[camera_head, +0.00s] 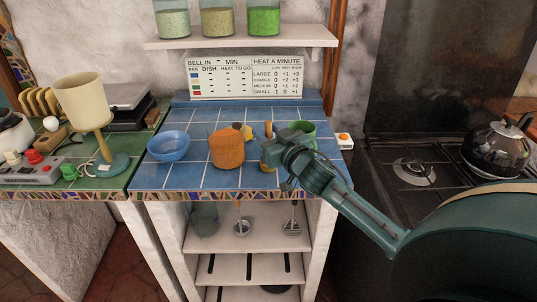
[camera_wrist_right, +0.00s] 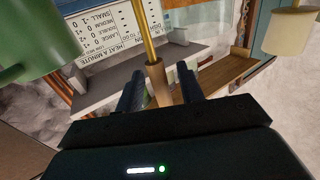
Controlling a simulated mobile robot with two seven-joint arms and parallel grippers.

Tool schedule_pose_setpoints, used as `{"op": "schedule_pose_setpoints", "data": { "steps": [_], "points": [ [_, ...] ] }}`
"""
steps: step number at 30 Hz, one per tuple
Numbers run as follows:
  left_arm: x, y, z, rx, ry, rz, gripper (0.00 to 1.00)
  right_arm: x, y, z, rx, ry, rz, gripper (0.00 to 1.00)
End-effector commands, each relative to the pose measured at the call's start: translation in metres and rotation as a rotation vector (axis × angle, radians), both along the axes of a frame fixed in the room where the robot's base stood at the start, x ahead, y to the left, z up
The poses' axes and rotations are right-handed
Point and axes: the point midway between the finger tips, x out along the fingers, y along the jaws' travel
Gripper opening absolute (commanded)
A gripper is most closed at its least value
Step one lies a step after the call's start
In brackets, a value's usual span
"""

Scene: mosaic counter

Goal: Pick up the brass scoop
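The brass scoop shows only in part. In the right wrist view, its thin brass rod (camera_wrist_right: 146,32) runs into a thicker brown handle (camera_wrist_right: 158,84) between my right fingers (camera_wrist_right: 160,88), with small gaps visible at both sides. In the head view, a brass-coloured piece (camera_head: 268,130) rises just behind my right gripper (camera_head: 270,156), which hides much of it. I see no scoop bowl clearly. My right gripper is open around the handle, above the right part of the blue tiled counter (camera_head: 195,181). My left gripper is out of view.
A blue bowl (camera_head: 168,147) and an orange pot (camera_head: 227,149) stand left of the gripper. A green mug (camera_head: 303,128) stands close behind its right side. A cream lamp-like stand (camera_head: 82,97) is further left, a stove (camera_head: 415,172) right. A jar shelf (camera_head: 240,42) hangs above.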

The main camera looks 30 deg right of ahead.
Motion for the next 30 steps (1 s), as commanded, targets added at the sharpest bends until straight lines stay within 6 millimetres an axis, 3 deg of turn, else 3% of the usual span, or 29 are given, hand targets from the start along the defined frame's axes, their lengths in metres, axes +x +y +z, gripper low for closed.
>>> {"op": "schedule_pose_setpoints", "data": {
  "steps": [5,19,30],
  "points": [
    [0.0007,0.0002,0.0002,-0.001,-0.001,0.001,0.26,-0.0001,0.0002,-0.0004,0.0,0.0,0.0,0.38],
    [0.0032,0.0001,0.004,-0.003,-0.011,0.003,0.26,-0.0004,0.0002,-0.0004,0.0,0.001,0.0,0.0],
    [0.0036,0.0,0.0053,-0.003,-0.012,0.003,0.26,-0.0001,-0.0002,0.0063,-0.001,-0.002,0.0,0.0]
  ]
}}
